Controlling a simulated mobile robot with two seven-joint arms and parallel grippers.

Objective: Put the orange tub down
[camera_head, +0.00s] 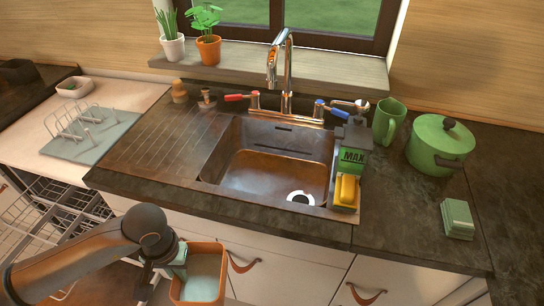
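The orange tub (221,277), with a pale blue-green inside, is at the bottom of the head view, in front of the counter's front edge and the white cabinet fronts. My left arm comes in from the lower left. My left gripper (178,262) is at the tub's left rim and appears shut on it, though the fingertips are partly hidden. The tub looks upright and clear of the counter. Its underside is cut off by the frame's lower edge. My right gripper is out of view.
The dark counter (420,225) holds a sink (262,185), a sponge holder (346,192), a green mug (388,121), a green pot (438,146) and a green block (457,218). The ribbed drainer (160,140) is largely bare. An open dishwasher rack (62,205) stands at left.

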